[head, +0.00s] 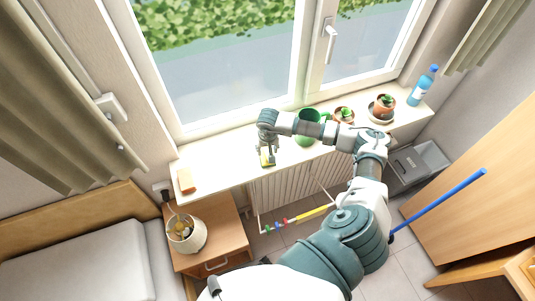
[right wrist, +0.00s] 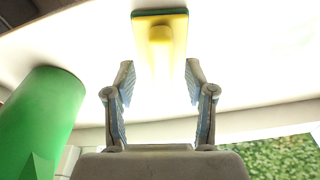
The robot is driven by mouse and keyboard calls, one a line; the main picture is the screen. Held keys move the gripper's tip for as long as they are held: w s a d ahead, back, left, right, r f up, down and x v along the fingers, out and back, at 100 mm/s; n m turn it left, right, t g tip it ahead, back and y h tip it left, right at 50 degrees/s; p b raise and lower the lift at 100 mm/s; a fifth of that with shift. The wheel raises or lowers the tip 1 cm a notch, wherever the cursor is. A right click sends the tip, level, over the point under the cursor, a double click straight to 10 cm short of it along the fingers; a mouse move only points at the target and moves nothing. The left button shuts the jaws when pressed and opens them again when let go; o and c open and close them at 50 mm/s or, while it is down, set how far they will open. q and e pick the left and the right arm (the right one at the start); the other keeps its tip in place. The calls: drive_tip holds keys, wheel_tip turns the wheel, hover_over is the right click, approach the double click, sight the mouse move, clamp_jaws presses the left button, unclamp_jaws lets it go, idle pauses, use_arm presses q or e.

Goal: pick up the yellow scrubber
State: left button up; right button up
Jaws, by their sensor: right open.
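The yellow scrubber (head: 268,160) sits on the white windowsill, just below my right gripper (head: 267,149) in the head view. In the right wrist view the scrubber (right wrist: 161,40) shows a yellow handle and a flat pad edged in green. My right gripper (right wrist: 159,75) is open, with one finger on each side of the handle's near end in that picture. I see no contact between fingers and scrubber; whether the handle lies between them in depth, I cannot tell. In the head view the gripper hides part of the scrubber. My left gripper is not in view.
A green watering can (head: 305,138) stands close to the right of the scrubber; its green body (right wrist: 40,115) also shows in the wrist view. Potted plants (head: 384,103) and a blue bottle (head: 423,86) stand farther right. An orange block (head: 186,180) lies at the sill's left end.

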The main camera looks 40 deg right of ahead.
drive_tip(key=shift+w+a+f, duration=0.1)
drive_tip(key=shift+w+f, duration=0.1)
drive_tip(key=shift+f, duration=0.8)
drive_tip(key=shift+c, duration=0.3)
drive_tip(key=shift+s, duration=0.1)
clamp_jaws()
drive_tip(key=shift+r, duration=0.5)
wheel_tip(320, 180, up, 2)
drive_tip(key=shift+r+b, duration=0.15)
drive_tip(key=shift+b, duration=0.4)
drive_tip(key=s+a+r+b, duration=0.1)
drive_tip(key=s+a, duration=0.3)
drive_tip(key=s, duration=0.2)
drive_tip(key=s+a+b, duration=0.2)
drive_tip(key=s+a, duration=0.2)
drive_tip(key=s, duration=0.3)
drive_tip(key=shift+s+a+r, duration=0.15)
drive_tip(key=shift+a+r, duration=0.15)
drive_tip(key=shift+r, duration=0.1)
